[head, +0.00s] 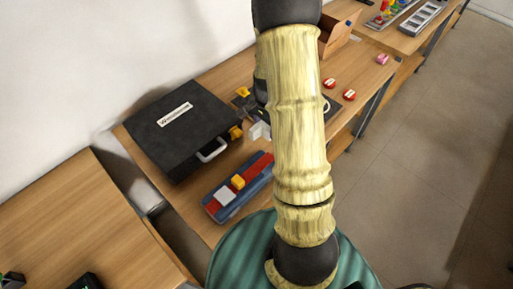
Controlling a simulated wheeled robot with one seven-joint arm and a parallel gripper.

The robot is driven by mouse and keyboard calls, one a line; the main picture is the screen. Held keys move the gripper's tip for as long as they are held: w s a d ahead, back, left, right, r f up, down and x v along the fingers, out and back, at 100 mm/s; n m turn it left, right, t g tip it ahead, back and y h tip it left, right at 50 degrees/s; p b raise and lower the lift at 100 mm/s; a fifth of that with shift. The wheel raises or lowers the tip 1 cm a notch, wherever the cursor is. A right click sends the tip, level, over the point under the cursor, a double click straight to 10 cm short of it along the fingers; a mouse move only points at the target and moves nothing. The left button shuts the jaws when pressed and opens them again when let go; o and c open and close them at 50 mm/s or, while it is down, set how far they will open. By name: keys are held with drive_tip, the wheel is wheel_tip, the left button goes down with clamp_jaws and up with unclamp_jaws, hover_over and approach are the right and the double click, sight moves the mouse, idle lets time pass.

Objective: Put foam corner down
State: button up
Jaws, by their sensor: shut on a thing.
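My bamboo-patterned arm crosses the middle of the head view and hides much of my gripper (262,118). The gripper is low over the table, just right of the black case, and is shut on a small pale piece (259,131), which looks like the foam corner. I cannot tell whether this piece touches the table. The black case (180,125) lies closed, with a white label and a light handle. Small yellow pieces sit at its right side, one near (236,132) and one farther back (242,91).
A blue tray (212,208) with red, white and yellow blocks lies in front of the case. Two red round things (349,95) and a pink one (382,59) lie toward the table's right edge. A cardboard box (336,37) stands behind.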

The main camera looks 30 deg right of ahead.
sight(265, 137)
drive_tip(key=shift+s, duration=0.1)
drive_tip(key=shift+f+p, duration=0.5)
drive_tip(key=shift+f, duration=2.4)
drive_tip(key=shift+f, duration=0.1)
drive_tip(key=shift+f+p, duration=0.45)
drive_tip(key=shift+f, duration=1.5)
drive_tip(key=shift+f, duration=0.1)
drive_tip(key=shift+f, duration=0.1)
drive_tip(key=o, duration=1)
